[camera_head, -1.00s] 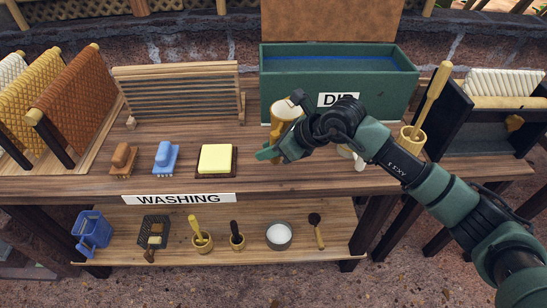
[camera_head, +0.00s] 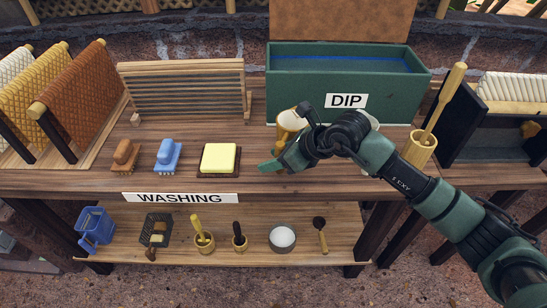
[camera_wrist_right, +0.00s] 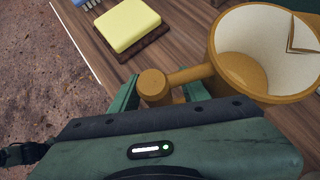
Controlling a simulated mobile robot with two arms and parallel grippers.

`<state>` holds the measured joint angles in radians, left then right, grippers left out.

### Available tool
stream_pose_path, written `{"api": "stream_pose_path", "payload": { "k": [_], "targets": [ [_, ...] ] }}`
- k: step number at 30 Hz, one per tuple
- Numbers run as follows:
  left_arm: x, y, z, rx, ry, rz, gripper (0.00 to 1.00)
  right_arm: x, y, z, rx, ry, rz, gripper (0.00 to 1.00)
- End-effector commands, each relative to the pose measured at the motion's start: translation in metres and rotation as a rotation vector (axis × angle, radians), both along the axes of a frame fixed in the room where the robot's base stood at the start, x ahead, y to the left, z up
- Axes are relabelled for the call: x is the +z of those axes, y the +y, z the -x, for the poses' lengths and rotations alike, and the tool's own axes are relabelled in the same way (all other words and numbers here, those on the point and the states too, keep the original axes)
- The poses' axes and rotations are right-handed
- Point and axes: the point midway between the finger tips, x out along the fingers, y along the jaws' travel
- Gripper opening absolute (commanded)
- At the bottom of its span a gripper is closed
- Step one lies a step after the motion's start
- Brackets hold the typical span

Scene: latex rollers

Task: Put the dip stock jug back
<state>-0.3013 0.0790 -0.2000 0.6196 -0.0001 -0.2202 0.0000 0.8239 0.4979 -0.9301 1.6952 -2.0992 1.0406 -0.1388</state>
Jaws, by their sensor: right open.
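The dip stock jug (camera_head: 286,123), ochre with a pale inside, appears upright at the front of the dip tank (camera_head: 296,103), on or just above the table; its base is hidden by my arm. In the right wrist view the jug (camera_wrist_right: 240,72) is at upper right, its handle reaching toward my gripper. My right gripper (camera_head: 283,150) is open, with its fingers either side of the handle's knobbed end (camera_wrist_right: 154,83). Whether either finger touches it cannot be told. My left gripper is not in view.
A yellow sponge block (camera_head: 220,157), a blue brush (camera_head: 167,155) and a brown brush (camera_head: 125,155) lie left of the jug. A wooden pot (camera_head: 420,150) with a tall handle stands to the right. A white object (camera_head: 374,122) is mostly hidden behind my arm.

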Motion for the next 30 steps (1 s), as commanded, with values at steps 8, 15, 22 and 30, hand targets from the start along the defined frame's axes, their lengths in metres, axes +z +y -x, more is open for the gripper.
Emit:
{"api": "stream_pose_path", "payload": {
  "k": [8, 15, 22, 30],
  "targets": [
    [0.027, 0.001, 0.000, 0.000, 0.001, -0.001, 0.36, 0.034, -0.025, 0.014, -0.002, -0.001, 0.003, 0.46],
    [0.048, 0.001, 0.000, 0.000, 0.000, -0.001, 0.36, 0.069, -0.055, 0.033, -0.001, 0.000, 0.001, 0.46],
    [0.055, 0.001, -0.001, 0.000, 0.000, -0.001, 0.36, 0.085, -0.071, 0.043, 0.001, 0.000, 0.001, 0.46],
    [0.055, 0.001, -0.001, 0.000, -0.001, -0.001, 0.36, 0.087, -0.073, 0.045, 0.000, 0.000, 0.000, 0.46]
  ]
}}
